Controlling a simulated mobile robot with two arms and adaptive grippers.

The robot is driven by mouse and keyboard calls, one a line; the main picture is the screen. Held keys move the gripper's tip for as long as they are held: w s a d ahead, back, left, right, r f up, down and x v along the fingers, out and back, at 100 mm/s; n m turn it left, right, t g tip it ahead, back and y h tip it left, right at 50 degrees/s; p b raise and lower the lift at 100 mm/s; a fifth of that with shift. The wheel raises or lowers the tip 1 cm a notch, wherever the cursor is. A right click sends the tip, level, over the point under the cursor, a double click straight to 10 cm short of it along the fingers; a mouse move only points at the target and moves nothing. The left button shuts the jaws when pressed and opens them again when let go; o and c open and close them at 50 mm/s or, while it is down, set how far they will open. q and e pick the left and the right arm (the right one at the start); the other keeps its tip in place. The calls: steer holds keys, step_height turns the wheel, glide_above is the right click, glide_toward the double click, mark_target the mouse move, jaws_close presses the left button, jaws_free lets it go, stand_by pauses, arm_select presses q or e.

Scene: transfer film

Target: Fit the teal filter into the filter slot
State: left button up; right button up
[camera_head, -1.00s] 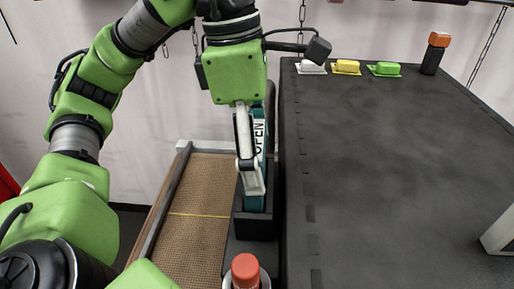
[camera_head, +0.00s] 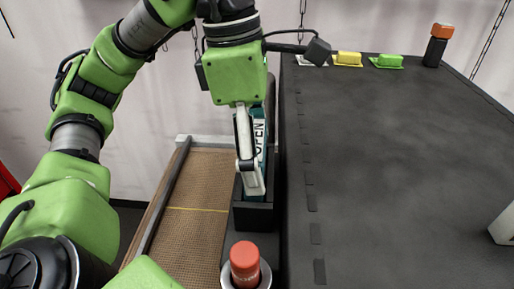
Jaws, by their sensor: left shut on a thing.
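The teal filter (camera_head: 265,125) is a thin upright panel with a white "OPEN" label facing me. My left gripper (camera_head: 252,190) is shut on it from above, and its pale fingers cover part of the filter. A narrow black open-topped holder (camera_head: 254,218), which looks like the filter slot, is directly below. The filter's lower end is at the holder's mouth and hidden behind its front wall. I cannot tell how deep it sits.
A dark cabinet top (camera_head: 400,150) rises close to the right of the filter. White, yellow (camera_head: 347,59) and green (camera_head: 387,61) pieces and an orange-capped black post (camera_head: 436,45) stand at its back. A brown mesh belt (camera_head: 195,215) runs left. An orange-red knob (camera_head: 244,258) is in front.

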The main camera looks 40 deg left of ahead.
arm_select(q)
steer(key=shift+f+b, duration=0.65)
steer(key=shift+f, duration=0.15)
steer(key=o, duration=1.3)
steer(key=shift+r, duration=0.1)
step_height(320, 180, up, 12)
steer(key=s+a, duration=0.1)
steer(key=shift+a, duration=0.3)
